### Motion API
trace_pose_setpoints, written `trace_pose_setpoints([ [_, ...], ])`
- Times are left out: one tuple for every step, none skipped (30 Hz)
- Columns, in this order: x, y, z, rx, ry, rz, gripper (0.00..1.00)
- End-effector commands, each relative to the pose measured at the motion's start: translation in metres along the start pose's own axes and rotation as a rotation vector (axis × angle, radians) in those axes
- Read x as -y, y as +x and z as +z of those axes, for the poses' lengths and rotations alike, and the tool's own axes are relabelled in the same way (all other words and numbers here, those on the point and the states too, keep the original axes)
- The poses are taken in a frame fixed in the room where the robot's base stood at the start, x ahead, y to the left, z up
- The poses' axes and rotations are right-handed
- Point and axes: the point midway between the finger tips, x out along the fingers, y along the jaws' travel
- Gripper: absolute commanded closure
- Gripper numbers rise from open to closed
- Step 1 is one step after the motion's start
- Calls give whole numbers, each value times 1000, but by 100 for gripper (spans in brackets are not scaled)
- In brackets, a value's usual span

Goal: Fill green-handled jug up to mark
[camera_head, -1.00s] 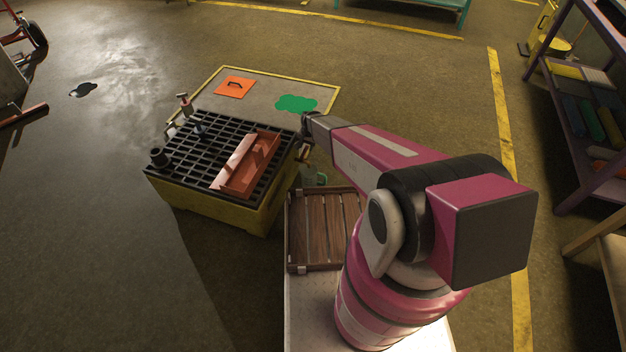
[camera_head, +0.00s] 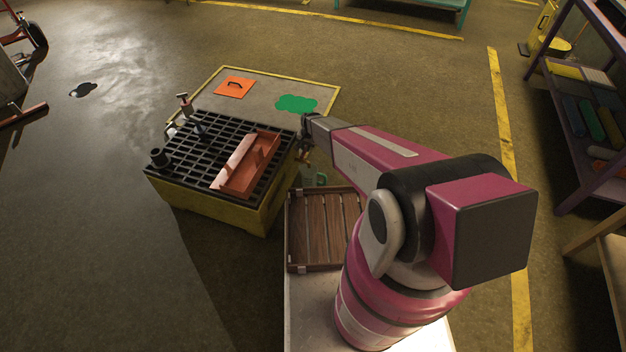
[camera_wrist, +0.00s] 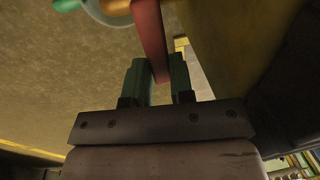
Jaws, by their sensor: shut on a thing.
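The green-handled jug (camera_head: 312,181) stands low beside the yellow spill pallet's right side, partly hidden below my arm. In the wrist view its green handle (camera_wrist: 66,5) and part of its pale round rim (camera_wrist: 96,12) show at the top left. The jug's mark and liquid level cannot be seen. My gripper (camera_wrist: 159,75) is shut on a red lever (camera_wrist: 150,35), a flat strip between its green fingers. An orange-brown part (camera_wrist: 116,6) shows over the jug's rim; whether liquid flows there cannot be told.
A slatted wooden crate (camera_head: 322,228) stands in front of my arm. A green spill (camera_head: 296,103) lies behind.

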Motion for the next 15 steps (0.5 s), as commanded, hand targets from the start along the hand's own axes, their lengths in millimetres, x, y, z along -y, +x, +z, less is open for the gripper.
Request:
trace_pose_setpoints([
  [-1,0,0,0,3,1,100],
  [-1,0,0,-1,12,1,100],
  [-3,-1,1,-4,33,1,100],
  [-4,-1,1,-6,54,1,100],
  [-5,-1,1,-8,74,1,100],
  [-6,-1,2,-11,98,1,100],
  [-7,-1,2,-13,112,1,100],
  [-7,-1,2,-14,122,1,100],
  [-7,-1,2,-15,130,1,100],
  [-7,-1,1,-15,132,1,100],
  [-7,-1,1,-15,132,1,100],
  [-7,-1,1,-15,131,1,100],
  [-7,-1,1,-15,131,1,100],
  [-7,-1,1,-15,131,2,100],
  [-7,-1,1,-15,130,2,100],
])
